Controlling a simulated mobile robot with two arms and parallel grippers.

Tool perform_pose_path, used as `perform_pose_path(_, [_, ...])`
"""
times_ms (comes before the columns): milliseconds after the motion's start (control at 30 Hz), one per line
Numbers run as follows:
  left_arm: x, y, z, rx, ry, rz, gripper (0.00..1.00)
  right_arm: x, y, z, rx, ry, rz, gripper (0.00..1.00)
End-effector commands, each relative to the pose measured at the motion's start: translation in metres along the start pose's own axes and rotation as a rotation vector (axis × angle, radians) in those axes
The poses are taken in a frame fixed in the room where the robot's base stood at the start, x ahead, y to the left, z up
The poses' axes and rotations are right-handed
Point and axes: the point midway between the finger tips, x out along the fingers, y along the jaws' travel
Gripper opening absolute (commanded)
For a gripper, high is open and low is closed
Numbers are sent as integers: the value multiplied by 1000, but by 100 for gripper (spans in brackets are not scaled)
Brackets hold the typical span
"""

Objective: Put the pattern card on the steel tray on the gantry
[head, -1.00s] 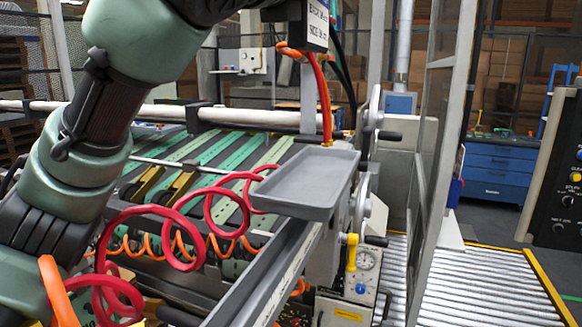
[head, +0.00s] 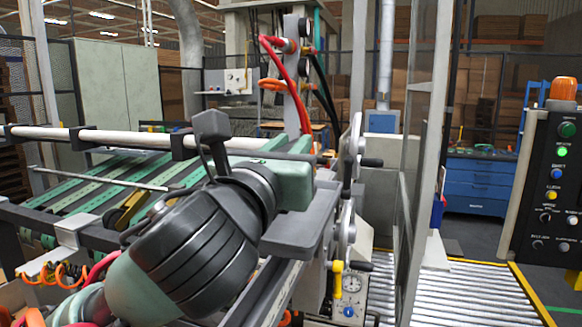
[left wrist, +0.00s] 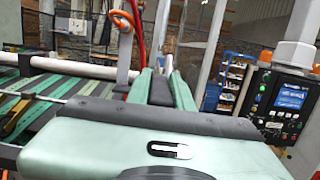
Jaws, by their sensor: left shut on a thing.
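The steel tray (head: 325,215) is a shallow grey tray on the gantry, in the middle of the head view. My left wrist and hand cover its left part, so I cannot see what is inside it. My left gripper (head: 300,146) is above and behind the tray in this view, its green fingers pointing away from me. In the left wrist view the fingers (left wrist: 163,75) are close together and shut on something. The held thing, taken as the pattern card, is almost wholly hidden by the fingers. My right gripper is not in view.
A machine bed with green belts (head: 110,185) lies at the left. A red hose (head: 292,85) hangs from the gantry post behind the gripper. A clear guard panel (head: 412,140) stands right of the tray. A control panel (head: 555,180) is at far right, above a roller conveyor (head: 460,290).

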Motion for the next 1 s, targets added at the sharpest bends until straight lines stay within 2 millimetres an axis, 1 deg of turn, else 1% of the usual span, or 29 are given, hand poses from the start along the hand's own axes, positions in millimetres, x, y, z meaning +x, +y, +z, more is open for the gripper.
perform_pose_path(100, [-2,0,-17,0,6,0,0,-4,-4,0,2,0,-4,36])
perform_pose_path(233, [-5,0,-33,0,4,0,0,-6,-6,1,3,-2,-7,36])
perform_pose_path(333, [-6,0,-37,1,0,0,0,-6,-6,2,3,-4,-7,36])
perform_pose_path(633, [-6,0,-39,1,0,0,0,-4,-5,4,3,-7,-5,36])
perform_pose_path(667, [-6,0,-40,1,1,0,24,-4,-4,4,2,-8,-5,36])
perform_pose_path(700, [-6,0,-39,1,1,0,36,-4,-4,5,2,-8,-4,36])
perform_pose_path(733, [-6,0,-39,1,1,0,43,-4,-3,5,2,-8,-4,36])
perform_pose_path(1000, [-6,0,-39,1,1,0,43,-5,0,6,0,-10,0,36])
